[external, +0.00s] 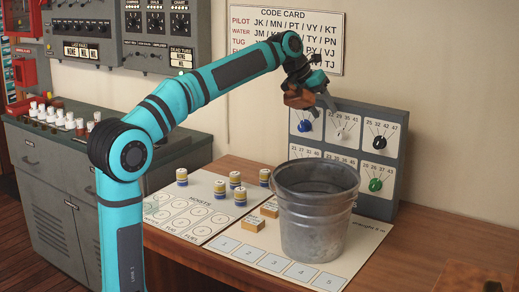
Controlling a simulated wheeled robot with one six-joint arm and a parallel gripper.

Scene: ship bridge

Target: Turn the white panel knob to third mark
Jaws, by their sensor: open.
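The grey knob panel (398,160) stands upright at the back of the table. The white knob (342,132) is on its top middle plate, below a row of small numbers with lines running to it. The white knob's pointer direction is too small to tell. My gripper (316,106) is open, above and in front of the panel's upper left part, up and left of the white knob in the picture. I see no contact with the knob. The arm hides part of the panel's top left corner.
A blue knob (306,126) is left of the white one, a black knob (380,143) right, a green knob (375,185) below right. A metal bucket (312,215) stands before the panel, hiding lower plates. Several small canisters (240,196) and wooden blocks (251,224) are left of it.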

